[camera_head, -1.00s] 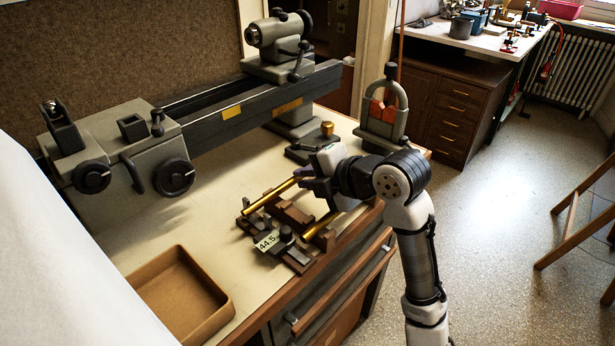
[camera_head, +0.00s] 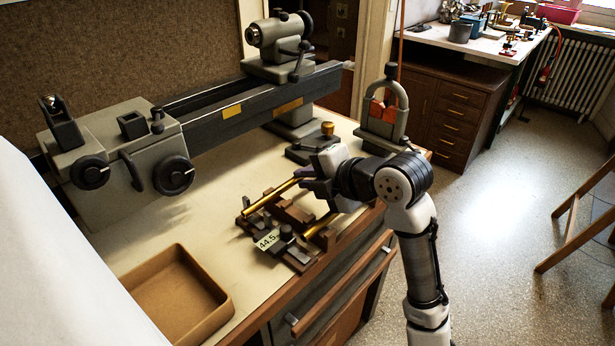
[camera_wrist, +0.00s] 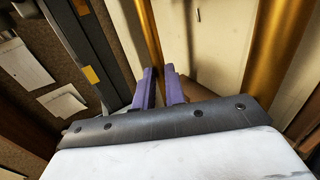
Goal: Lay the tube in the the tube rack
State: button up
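A thin brass tube (camera_head: 268,197) runs from a brown notched block at the left up to my gripper (camera_head: 309,184). In the wrist view the tube (camera_wrist: 149,35) meets the purple fingers of my gripper (camera_wrist: 161,76), which look closed around its near end. The brown tube rack (camera_head: 293,212), with several notched blocks, stands on the bench under and beside the tube. I cannot tell whether the tube rests in its notches. A second, thicker-looking brass tube (camera_head: 321,225) lies at the rack's right side and shows large in the wrist view (camera_wrist: 276,50).
A brown open tray (camera_head: 222,309) sits at the bench front left. A grey lathe (camera_head: 215,115) runs along the back, and a grey arched stand (camera_head: 386,125) is at the right corner.

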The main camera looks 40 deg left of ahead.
jog(key=o, duration=0.6)
jog(key=shift+s+a+f, duration=0.1)
jog(key=shift+s+f, duration=0.05)
jog(key=shift+f, duration=0.65)
jog(key=shift+c, duration=0.2)
jog(key=w+r+v, duration=0.1)
jog(key=v, duration=1.3)
jog(key=shift+s+r, duration=0.25)
jog(key=shift+s, duration=0.2)
